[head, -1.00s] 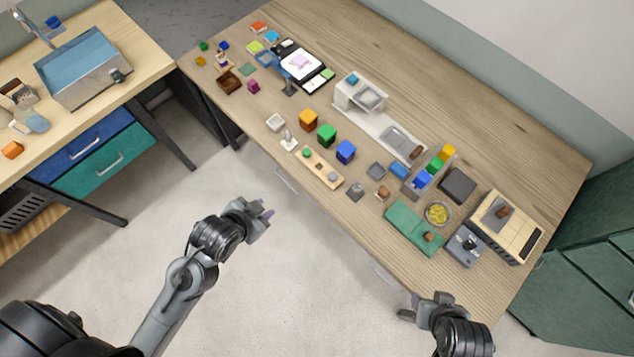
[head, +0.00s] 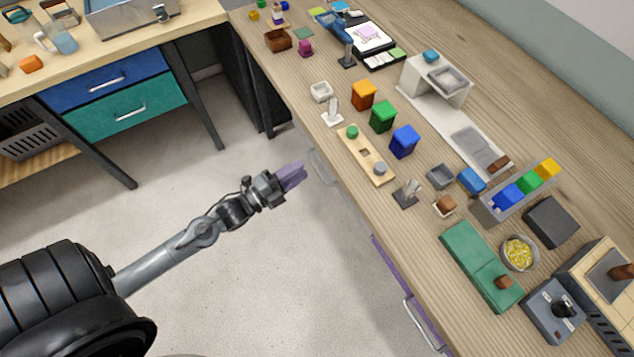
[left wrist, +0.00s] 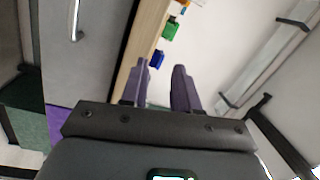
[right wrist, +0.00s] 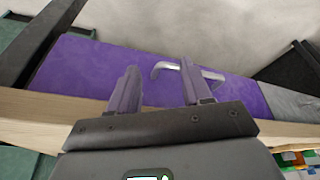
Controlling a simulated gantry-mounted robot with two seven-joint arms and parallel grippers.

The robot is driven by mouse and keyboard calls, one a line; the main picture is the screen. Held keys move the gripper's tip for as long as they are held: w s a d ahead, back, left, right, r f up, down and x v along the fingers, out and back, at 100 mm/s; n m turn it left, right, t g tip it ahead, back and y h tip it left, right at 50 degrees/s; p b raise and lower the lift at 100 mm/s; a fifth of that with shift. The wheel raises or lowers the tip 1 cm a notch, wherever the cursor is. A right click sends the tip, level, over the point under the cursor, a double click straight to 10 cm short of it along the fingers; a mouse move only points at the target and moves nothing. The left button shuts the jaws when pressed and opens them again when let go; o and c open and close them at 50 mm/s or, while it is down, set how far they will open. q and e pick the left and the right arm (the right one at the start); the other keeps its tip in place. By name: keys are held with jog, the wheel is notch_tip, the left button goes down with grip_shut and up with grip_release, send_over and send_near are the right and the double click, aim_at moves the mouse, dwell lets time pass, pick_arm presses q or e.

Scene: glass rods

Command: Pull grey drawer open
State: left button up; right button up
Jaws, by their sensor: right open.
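The grey drawer's front shows in the left wrist view (left wrist: 85,65) at the left, with a pale bar handle (left wrist: 75,20) near the top. In the head view the handle (head: 320,166) shows under the long table's front edge. My left gripper (head: 292,175) has purple fingers and is just left of that handle, apart from it. In the left wrist view its fingers (left wrist: 161,75) stand partly apart with nothing between them. My right gripper (right wrist: 158,85) is open before the purple drawer (right wrist: 90,75). That drawer's handle (right wrist: 185,70) is beyond the fingers, partly hidden by one.
The long wooden table (head: 345,215) holds several blocks, trays and a green mat (head: 480,265) above the drawers. A second table with a blue drawer (head: 100,80) and a teal drawer (head: 130,107) stands at left. Open floor (head: 300,270) lies before the long table.

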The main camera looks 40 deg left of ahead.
aim_at(317, 167)
pick_arm(q)
jog(key=a+f+m+h+b, duration=0.2)
jog(key=a+f+m+b, duration=0.25)
jog(key=f+b, duration=0.85)
jog(key=shift+n+t, duration=0.25)
jog(key=shift+t, duration=0.05)
jog(key=x, duration=0.3)
jog(key=b+x, duration=0.1)
jog(key=x, duration=0.6)
jog(key=shift+w+f, duration=0.25)
jog(key=shift+c, duration=0.3)
grip_shut()
